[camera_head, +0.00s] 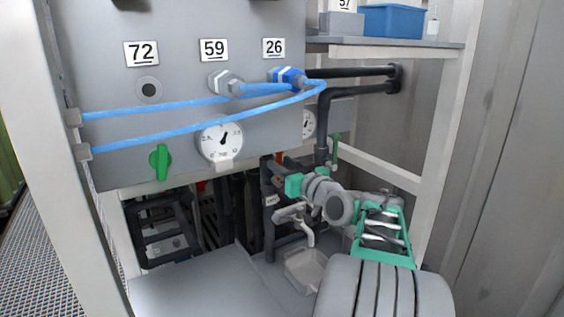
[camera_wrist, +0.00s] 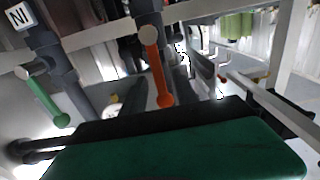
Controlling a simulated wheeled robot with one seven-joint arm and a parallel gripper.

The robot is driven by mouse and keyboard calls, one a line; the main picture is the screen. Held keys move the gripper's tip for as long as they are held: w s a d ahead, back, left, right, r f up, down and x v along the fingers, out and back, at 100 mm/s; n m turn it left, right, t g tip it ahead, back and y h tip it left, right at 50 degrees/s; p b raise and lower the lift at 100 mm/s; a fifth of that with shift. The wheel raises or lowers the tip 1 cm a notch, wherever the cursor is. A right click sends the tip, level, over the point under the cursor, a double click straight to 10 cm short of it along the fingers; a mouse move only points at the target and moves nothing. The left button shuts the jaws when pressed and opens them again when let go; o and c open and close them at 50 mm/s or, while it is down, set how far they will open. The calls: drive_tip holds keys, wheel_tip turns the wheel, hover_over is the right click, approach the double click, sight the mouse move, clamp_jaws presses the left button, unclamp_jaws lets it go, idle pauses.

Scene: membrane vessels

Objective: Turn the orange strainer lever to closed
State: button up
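The orange strainer lever (camera_wrist: 157,75) shows in the wrist view as a long flat handle hanging from a round pivot on a dark vertical pipe, tilted slightly from vertical. Its lower end is just above the dark edge of my gripper (camera_wrist: 165,118); I cannot tell whether they touch. In the head view only a small orange part of the lever (camera_head: 279,157) shows, behind the tip of my gripper (camera_head: 274,168). My gripper reaches in under the grey panel among the pipes. Its fingers are too dark and hidden to show whether they are open.
A green lever (camera_wrist: 45,95) hangs from another pipe to the left in the wrist view. Dark pipes (camera_head: 322,130), a white frame post (camera_head: 440,170) and the panel's gauge (camera_head: 221,141) surround my arm. A tap (camera_head: 296,217) and a grey tray (camera_head: 304,268) are below.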

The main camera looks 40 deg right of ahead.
drive_tip(key=shift+w, duration=0.2)
clamp_jaws()
drive_tip(key=shift+f, duration=0.1)
idle(1.2)
